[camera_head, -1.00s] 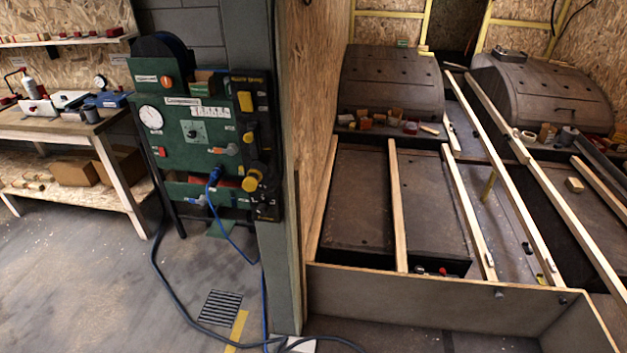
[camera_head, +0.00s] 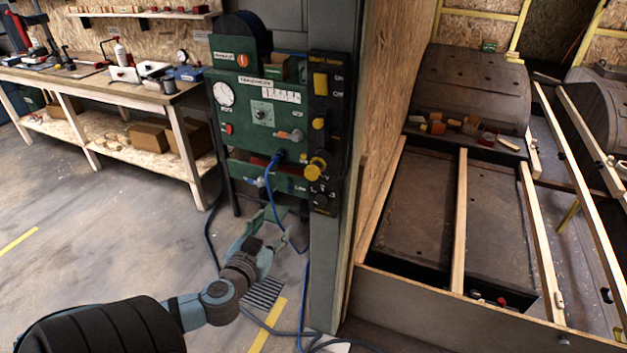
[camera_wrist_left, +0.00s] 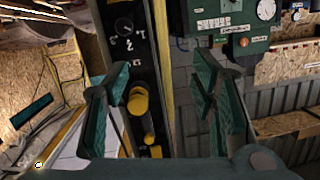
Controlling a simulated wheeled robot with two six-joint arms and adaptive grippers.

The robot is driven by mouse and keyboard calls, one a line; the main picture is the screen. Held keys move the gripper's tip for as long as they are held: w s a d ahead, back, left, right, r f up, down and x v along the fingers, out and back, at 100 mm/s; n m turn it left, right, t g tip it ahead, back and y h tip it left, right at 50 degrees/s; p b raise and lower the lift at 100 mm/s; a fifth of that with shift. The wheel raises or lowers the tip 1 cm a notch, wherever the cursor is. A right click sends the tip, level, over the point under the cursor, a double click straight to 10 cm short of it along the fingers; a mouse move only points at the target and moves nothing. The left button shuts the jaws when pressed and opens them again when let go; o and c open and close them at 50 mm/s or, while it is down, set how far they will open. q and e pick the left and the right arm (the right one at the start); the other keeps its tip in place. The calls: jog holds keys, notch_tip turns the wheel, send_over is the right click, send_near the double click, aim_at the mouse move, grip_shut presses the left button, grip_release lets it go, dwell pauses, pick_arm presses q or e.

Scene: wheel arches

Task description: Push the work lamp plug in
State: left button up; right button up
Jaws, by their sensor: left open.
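A blue plug (camera_head: 277,157) with a blue cable sits at the lower part of the green panel (camera_head: 240,118). A round yellow piece (camera_head: 316,168) sticks out of the black strip beside it; it also shows in the left wrist view (camera_wrist_left: 138,102). I cannot tell for sure which of these is the work lamp plug, nor how deep either sits. My left gripper (camera_head: 264,224) is below the panel, in front of the hanging cable, with its fingers pointing up. In the left wrist view its fingers (camera_wrist_left: 160,95) are wide apart with nothing held. My right gripper is not in view.
The black strip (camera_head: 323,90) carries yellow switches and is fixed to a grey post (camera_head: 345,230). A workbench (camera_head: 120,88) stands at the left. Blue and dark cables run down to the floor by a grate (camera_head: 264,292). A low wooden frame (camera_head: 440,310) lies right.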

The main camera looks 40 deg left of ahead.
aim_at(311, 175)
pick_arm(q)
jog(key=w+d+r+t, duration=0.1)
jog(key=d+r+t, duration=0.3)
jog(key=r, duration=0.5)
jog(key=shift+n+g+h, duration=0.3)
jog(key=shift+g+h, duration=0.1)
jog(key=shift+g, duration=0.2)
jog(key=x, duration=1.3)
jog(key=shift+w+d+f, duration=0.2)
jog(key=shift+w+f, duration=0.1)
jog(key=shift+f, duration=0.1)
grip_shut()
